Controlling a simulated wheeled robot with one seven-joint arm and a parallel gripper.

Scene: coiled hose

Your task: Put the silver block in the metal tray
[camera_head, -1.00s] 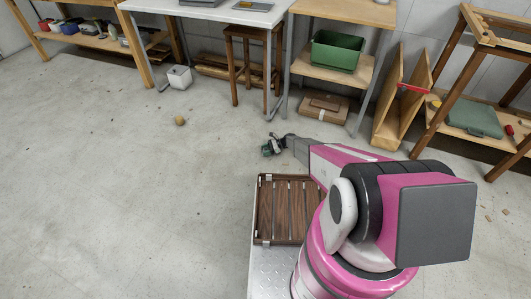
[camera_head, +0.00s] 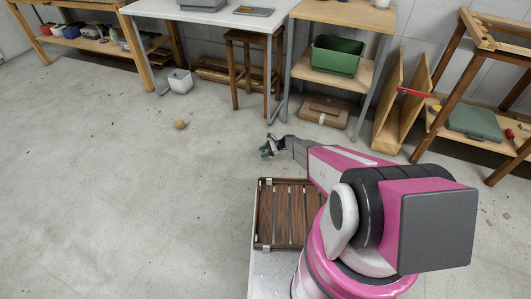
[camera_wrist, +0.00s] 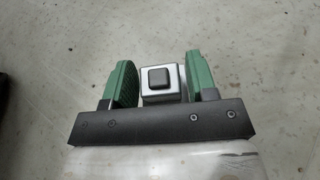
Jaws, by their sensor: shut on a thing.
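The silver block (camera_wrist: 161,96) is between the green fingers of my gripper (camera_wrist: 162,76) in the wrist view. It has a dark square pad on the face toward the camera. My gripper is shut on it. In the head view my gripper (camera_head: 270,149) is held out over the open floor, beyond the wooden slatted crate; the block is too small to make out there. A grey, shallow tray-like thing (camera_head: 203,5) stands on the white table at the top, cut by the picture edge. I cannot tell for sure that it is the metal tray.
The white table (camera_head: 215,16) also holds a flat grey thing (camera_head: 254,12). A wooden stool (camera_head: 250,38) stands under it. A white bin (camera_head: 180,81) and a small ball (camera_head: 180,124) are on the floor. Shelves with a green bin (camera_head: 337,56) stand right. The left floor is clear.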

